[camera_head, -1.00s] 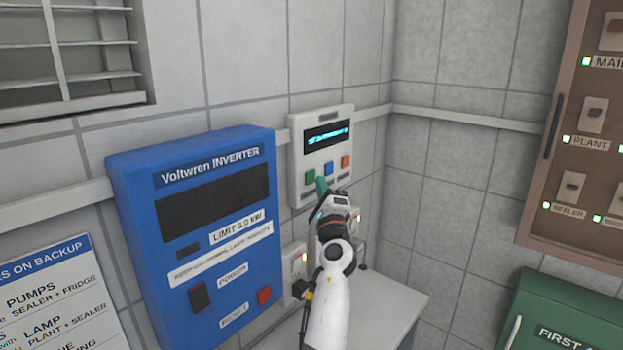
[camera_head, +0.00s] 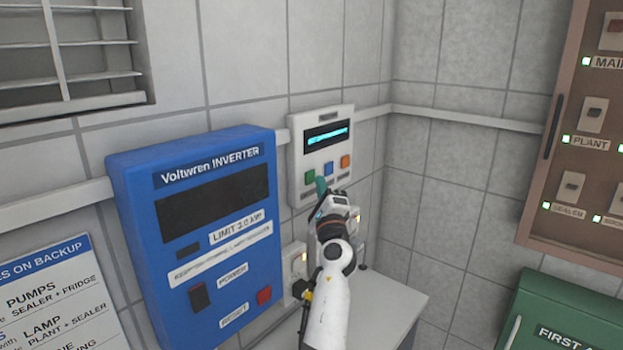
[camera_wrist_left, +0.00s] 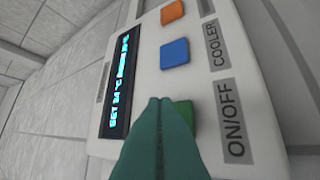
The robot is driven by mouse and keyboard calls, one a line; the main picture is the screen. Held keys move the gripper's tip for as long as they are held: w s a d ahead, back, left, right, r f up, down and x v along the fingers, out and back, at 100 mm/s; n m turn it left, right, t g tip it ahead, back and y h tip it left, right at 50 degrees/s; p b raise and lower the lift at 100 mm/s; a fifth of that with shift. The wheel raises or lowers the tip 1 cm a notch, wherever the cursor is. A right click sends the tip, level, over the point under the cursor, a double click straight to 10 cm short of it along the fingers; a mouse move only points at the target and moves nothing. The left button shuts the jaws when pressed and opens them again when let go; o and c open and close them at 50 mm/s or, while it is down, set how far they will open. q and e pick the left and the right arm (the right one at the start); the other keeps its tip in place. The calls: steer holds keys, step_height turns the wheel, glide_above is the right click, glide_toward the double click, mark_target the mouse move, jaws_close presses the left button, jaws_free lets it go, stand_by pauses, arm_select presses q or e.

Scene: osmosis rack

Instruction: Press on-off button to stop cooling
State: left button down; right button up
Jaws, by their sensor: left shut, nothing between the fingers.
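The white cooler control panel (camera_head: 310,150) is on the wall, with a lit cyan display (camera_head: 327,136) and a row of green, blue and orange buttons. The green button (camera_head: 310,177) is the leftmost in the head view. In the left wrist view the green button (camera_wrist_left: 184,112) sits beside the ON/OFF label (camera_wrist_left: 233,122) and is partly hidden behind my fingertips. My left gripper (camera_head: 321,186) is shut and empty, its teal fingers (camera_wrist_left: 160,135) pointing at the panel by the green button. I cannot tell whether they touch it. My right gripper is not in view.
A blue Voltwren inverter (camera_head: 212,215) is on the wall just left of the panel. A white table (camera_head: 385,300) stands below. A brown switch cabinet (camera_head: 548,190) and a green first aid box (camera_head: 560,305) are at the right. The corner wall between is clear.

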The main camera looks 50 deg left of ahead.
arm_select(q)
steer(key=shift+a, duration=0.4)
steer(key=shift+s+a, duration=0.1)
steer(key=shift+a, duration=0.25)
stand_by(0.5)
steer(key=shift+d, duration=0.75)
steer(key=shift+d, duration=0.1)
steer(key=shift+w+d+b, duration=0.2)
steer(key=shift+d+b, duration=0.2)
steer(key=shift+d, duration=0.8)
steer(key=shift+w+d+b, duration=0.15)
steer(key=shift+d+b, duration=0.2)
steer(key=shift+d, duration=0.85)
